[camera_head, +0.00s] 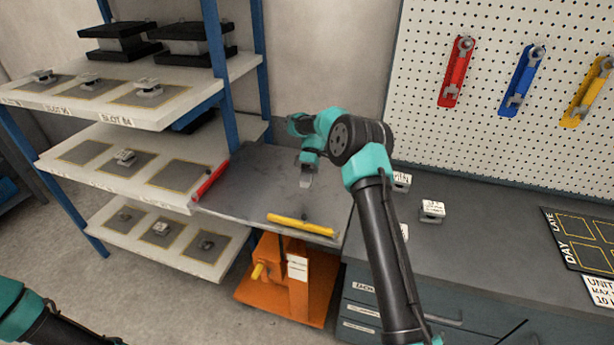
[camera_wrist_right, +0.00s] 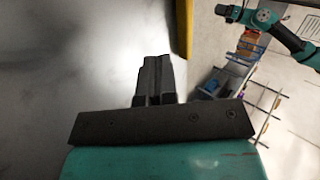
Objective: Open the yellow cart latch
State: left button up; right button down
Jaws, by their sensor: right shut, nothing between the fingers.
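The yellow latch (camera_head: 302,224) is a bar lying along the front edge of the grey cart top (camera_head: 250,190) in the head view. It also shows as a yellow strip at the top of the right wrist view (camera_wrist_right: 183,28). My right gripper (camera_head: 306,181) is above the cart top, behind the yellow bar and apart from it. In the wrist view its two dark fingers (camera_wrist_right: 154,75) are together with nothing between them. My left arm shows only in part at the lower left of the head view; its gripper is out of view.
A red bar (camera_head: 210,180) lies along the cart top's left edge, beside the shelf rack (camera_head: 170,110). The orange cart base (camera_head: 285,280) stands below. A dark workbench (camera_head: 470,255) with small labelled parts is to the right. Wrenches hang on the pegboard (camera_head: 490,130).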

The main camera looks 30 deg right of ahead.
jog(key=shift+v, duration=1.15)
jog(key=shift+a, duration=0.1)
